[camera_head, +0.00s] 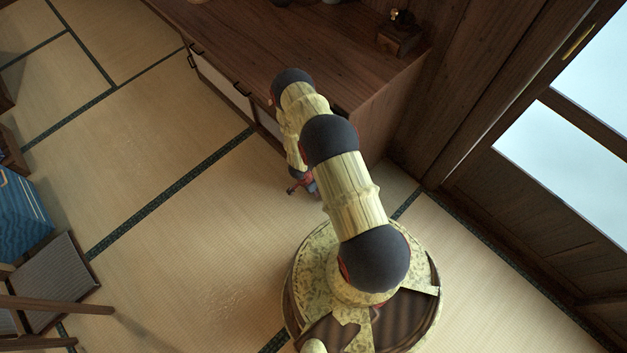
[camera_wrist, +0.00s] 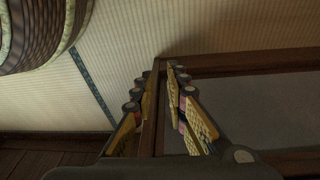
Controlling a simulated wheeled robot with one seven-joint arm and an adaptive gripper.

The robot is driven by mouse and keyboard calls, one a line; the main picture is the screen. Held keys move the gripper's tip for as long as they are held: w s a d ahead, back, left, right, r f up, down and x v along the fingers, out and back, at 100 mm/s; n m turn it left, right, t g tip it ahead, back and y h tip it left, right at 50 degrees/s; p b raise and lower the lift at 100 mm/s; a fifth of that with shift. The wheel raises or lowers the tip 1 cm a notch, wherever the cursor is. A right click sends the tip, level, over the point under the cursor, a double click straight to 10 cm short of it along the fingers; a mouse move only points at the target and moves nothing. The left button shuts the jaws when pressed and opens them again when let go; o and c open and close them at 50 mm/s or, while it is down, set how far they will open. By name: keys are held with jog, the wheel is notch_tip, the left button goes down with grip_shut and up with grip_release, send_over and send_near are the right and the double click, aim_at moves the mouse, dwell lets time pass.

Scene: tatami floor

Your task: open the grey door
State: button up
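The cabinet (camera_head: 310,50) is dark wood with pale grey front panels and dark handles, at the top middle of the head view. A grey door (camera_head: 222,85) shows on its front. In the wrist view a grey panel in a brown wooden frame (camera_wrist: 255,108) fills the right side. My gripper (camera_wrist: 157,82) has its fingers apart, one each side of a narrow wooden edge of that frame. Whether they touch it I cannot tell. In the head view my gripper (camera_head: 303,186) is low by the cabinet front, partly hidden by my arm.
Tatami floor (camera_head: 150,150) with dark borders lies open left of my base. A blue box (camera_head: 22,210) and a dark-framed item (camera_head: 58,280) stand at the left edge. A wooden sliding screen (camera_head: 560,160) stands at the right. A small box (camera_head: 398,38) sits on the cabinet.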

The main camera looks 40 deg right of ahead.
jog(key=w+d+r+m+h, duration=0.1)
jog(key=w+d+r+h, duration=0.1)
jog(key=d, duration=0.2)
jog(key=b+x, duration=0.4)
jog(key=x, duration=0.8)
jog(key=shift+d+b, duration=0.3)
jog(key=shift+d, duration=0.05)
jog(key=shift+f, duration=0.1)
grip_shut()
